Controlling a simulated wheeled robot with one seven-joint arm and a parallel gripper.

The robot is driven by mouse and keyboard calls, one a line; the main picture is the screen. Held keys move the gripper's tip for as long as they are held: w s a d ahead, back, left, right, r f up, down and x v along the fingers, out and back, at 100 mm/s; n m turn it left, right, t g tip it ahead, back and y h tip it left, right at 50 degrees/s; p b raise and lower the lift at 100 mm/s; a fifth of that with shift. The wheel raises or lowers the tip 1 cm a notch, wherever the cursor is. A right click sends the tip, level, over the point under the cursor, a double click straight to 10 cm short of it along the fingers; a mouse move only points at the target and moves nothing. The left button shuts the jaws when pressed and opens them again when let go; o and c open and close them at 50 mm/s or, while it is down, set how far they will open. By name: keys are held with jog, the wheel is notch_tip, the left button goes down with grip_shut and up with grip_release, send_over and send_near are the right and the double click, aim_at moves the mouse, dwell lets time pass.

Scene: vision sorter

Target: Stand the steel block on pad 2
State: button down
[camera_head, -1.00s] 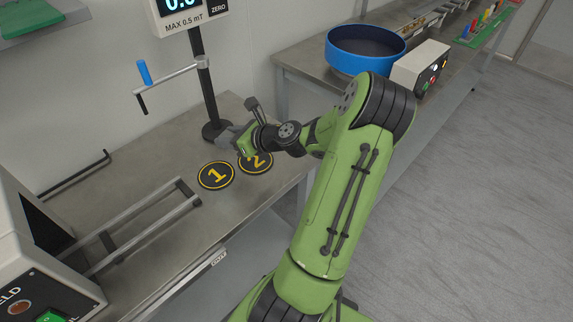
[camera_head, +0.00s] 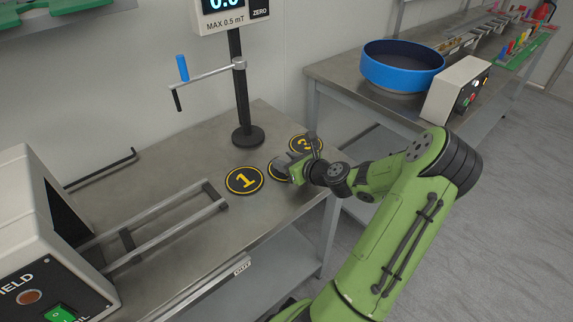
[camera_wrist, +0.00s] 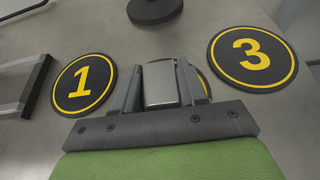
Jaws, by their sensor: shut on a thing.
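The steel block (camera_wrist: 161,84) is a shiny grey block between the two fingers of my gripper (camera_wrist: 160,92) in the wrist view. My gripper is shut on it. In the head view my gripper (camera_head: 293,163) is over pad 2 (camera_head: 278,172), which is mostly covered by it. In the wrist view only a thin yellow-edged sliver of pad 2 (camera_wrist: 204,84) shows beside the right finger. I cannot tell whether the block touches the pad.
Pad 1 (camera_head: 244,181) lies to the left and pad 3 (camera_head: 306,143) behind to the right, both bare. A black-based stand (camera_head: 247,136) with a readout rises behind. A metal rail frame (camera_head: 160,231) and white machine (camera_head: 40,240) stand left. A blue bowl (camera_head: 402,75) is on the farther bench.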

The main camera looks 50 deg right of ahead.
jog(key=c, duration=0.6)
grip_release()
